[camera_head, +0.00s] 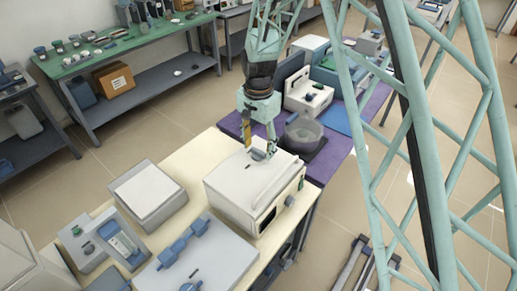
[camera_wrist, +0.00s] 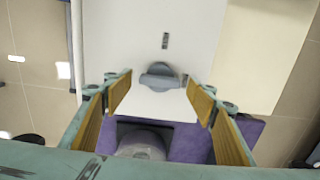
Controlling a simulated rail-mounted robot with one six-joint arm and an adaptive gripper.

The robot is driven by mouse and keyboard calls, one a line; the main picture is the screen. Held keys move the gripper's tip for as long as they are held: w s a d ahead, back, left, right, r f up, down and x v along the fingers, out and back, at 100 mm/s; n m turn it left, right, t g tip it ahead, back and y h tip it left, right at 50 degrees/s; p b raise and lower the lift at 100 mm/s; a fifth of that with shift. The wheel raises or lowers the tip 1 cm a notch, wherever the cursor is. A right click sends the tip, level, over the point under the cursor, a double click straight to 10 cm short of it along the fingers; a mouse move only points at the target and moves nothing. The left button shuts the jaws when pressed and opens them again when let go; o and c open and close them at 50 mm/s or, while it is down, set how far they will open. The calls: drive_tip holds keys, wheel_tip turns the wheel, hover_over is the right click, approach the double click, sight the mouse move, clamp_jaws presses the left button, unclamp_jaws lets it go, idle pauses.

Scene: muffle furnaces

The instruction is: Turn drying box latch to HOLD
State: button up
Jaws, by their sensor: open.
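The drying box (camera_head: 245,197) is a white box on the cream bench, with a dark knob on its front face. In the wrist view its pale lid (camera_wrist: 122,40) fills the upper middle. A grey rounded latch knob (camera_wrist: 160,76) sits on the lid, its bar lying roughly crosswise, with a short dark mark (camera_wrist: 165,41) beyond it. My gripper (camera_wrist: 160,97) is open, with a wooden-padded finger on either side of the knob and clear gaps between. In the head view my gripper (camera_head: 260,145) points down over the lid's far part, largely covering the knob.
A grey box (camera_head: 148,194) and a grey panel with blue fittings (camera_head: 190,250) are to the left. Bare bench top shows between them.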

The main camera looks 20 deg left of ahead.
drive_tip(key=shift+f, duration=0.35)
drive_tip(key=shift+c, duration=0.6)
drive_tip(key=c, duration=0.7)
drive_tip(key=shift+c, duration=0.2)
